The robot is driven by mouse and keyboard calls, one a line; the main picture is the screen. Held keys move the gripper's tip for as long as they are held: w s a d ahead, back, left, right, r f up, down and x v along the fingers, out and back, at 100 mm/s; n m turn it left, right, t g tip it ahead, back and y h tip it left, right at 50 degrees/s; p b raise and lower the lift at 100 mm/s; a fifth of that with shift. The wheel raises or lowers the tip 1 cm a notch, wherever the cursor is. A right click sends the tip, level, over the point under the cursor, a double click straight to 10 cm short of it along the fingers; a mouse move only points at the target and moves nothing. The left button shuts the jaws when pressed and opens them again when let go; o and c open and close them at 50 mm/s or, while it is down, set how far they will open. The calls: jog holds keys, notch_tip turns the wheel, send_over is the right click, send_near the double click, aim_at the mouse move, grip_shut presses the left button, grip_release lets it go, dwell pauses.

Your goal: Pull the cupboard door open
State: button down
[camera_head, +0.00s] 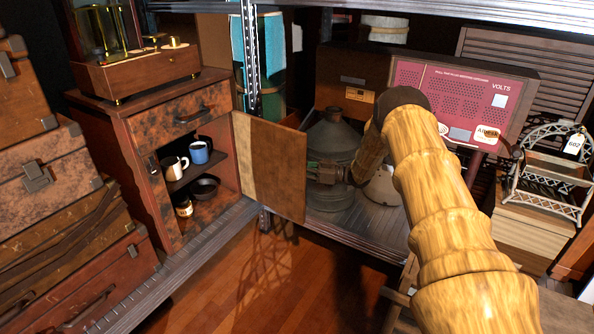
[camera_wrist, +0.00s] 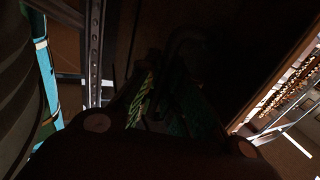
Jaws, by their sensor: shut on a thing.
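The cupboard (camera_head: 120,140) is a small brown wooden cabinet at left in the head view. Its door (camera_head: 270,165) stands wide open, swung out to the right, with its pale inner face showing. My gripper (camera_head: 314,172) is at the door's free edge, on its outer side, and is shut there. In the wrist view the fingers (camera_wrist: 165,108) close around a dark handle (camera_wrist: 188,42) on the shadowed door panel (camera_wrist: 240,50). The grip itself is mostly in shadow.
Inside the cupboard are a white mug (camera_head: 174,168), a blue mug (camera_head: 199,152), a dark bowl (camera_head: 204,187) and a jar (camera_head: 184,206). Stacked suitcases (camera_head: 60,200) stand at left. A metal shelf post (camera_head: 251,60) rises near the door. Wooden floor (camera_head: 260,285) in front is clear.

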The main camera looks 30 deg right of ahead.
jog(key=c, duration=1.8)
grip_release()
jog(key=v, duration=1.2)
